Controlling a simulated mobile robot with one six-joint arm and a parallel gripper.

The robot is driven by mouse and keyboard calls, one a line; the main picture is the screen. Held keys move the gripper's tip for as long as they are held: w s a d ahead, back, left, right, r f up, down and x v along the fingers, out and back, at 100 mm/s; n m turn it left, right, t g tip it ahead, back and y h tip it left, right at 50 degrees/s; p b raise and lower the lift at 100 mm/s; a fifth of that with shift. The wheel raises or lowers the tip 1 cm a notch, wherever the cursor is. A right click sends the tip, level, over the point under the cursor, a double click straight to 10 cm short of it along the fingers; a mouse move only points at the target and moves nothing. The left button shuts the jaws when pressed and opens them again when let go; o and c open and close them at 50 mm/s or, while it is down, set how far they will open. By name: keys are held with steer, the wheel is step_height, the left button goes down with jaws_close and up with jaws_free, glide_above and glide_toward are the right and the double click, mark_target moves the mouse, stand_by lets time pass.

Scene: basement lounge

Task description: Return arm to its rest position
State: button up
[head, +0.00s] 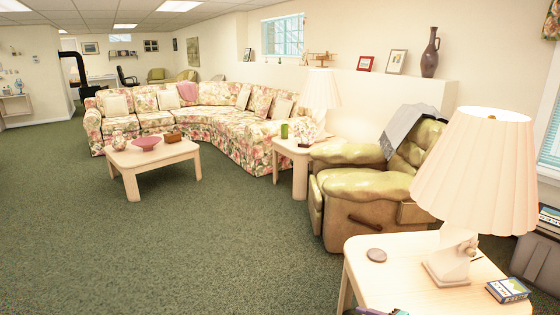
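My arm and gripper do not show in the head view, so their pose and whether anything is held cannot be seen. The nearest surface is a pale wooden side table (400,272) at the bottom right. On it stand a lamp (483,170) with a pleated cream shade, a small round brown disc (376,255) and a small blue-and-green box (508,290). A dark item with purple and green parts (382,312) is cut off by the bottom edge; I cannot tell what it is.
A green-and-tan recliner (370,195) stands behind the side table. A second side table (290,150) with a lamp (321,92), a floral sectional sofa (215,120) and a coffee table (125,158) with a pink bowl (146,143) stand farther back. Green carpet (150,250) is clear at left.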

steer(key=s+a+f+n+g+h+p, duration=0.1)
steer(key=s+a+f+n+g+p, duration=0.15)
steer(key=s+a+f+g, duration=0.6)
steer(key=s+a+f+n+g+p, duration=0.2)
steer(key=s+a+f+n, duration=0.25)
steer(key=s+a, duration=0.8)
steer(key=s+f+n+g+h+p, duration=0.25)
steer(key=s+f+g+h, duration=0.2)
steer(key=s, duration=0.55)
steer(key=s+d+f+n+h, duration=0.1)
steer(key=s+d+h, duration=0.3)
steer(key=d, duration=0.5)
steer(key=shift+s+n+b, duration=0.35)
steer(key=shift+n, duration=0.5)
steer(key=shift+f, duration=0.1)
